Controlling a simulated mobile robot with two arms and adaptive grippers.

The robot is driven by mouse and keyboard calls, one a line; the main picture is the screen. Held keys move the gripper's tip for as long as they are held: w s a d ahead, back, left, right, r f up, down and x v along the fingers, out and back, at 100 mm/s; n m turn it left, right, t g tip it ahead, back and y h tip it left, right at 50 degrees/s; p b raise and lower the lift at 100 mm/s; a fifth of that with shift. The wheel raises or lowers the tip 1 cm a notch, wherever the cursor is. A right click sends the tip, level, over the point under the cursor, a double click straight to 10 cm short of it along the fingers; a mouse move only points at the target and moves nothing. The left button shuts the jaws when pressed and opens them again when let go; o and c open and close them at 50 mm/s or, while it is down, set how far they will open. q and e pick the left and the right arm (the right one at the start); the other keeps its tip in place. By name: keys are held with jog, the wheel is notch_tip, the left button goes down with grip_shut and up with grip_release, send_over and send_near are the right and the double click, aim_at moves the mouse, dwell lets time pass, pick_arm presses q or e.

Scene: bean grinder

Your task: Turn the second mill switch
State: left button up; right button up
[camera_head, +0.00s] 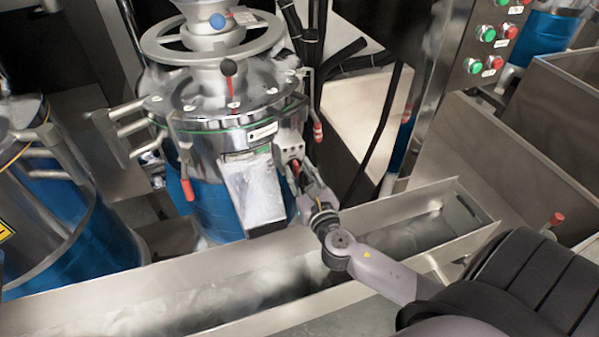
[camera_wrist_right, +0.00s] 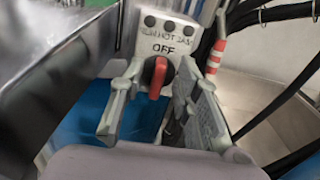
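The mill switch is a red knob (camera_wrist_right: 157,77) on a grey switch box with an "OFF" label (camera_wrist_right: 163,48), seen in the right wrist view. The box (camera_head: 291,150) is on the front right of the middle mill (camera_head: 215,205) in the head view. My right gripper (camera_wrist_right: 161,72) is open, with one finger on each side of the knob and gaps visible between. In the head view the right gripper (camera_head: 306,188) is just below the switch box, and the knob itself is hard to make out. My left gripper is not in view.
A metal chute (camera_head: 252,190) is just left of the switch box. A red-and-white handle (camera_wrist_right: 216,56) and black cables (camera_wrist_right: 270,12) are to its right. A long metal trough (camera_head: 150,285) runs below the mill. Another blue mill (camera_head: 60,215) stands at left.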

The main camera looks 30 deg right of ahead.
grip_shut()
dwell(0.3)
jog(key=shift+m, duration=0.3)
jog(key=m+b, duration=0.1)
jog(key=m, duration=0.4)
jog(key=m+b, duration=0.1)
jog(key=m, duration=0.5)
jog(key=d+f+m, duration=0.1)
jog(key=m, duration=0.5)
jog(key=shift+s+d+b, duration=0.1)
jog(key=shift+s+b, duration=0.05)
jog(key=shift+b, duration=0.25)
jog(key=shift+m, duration=0.3)
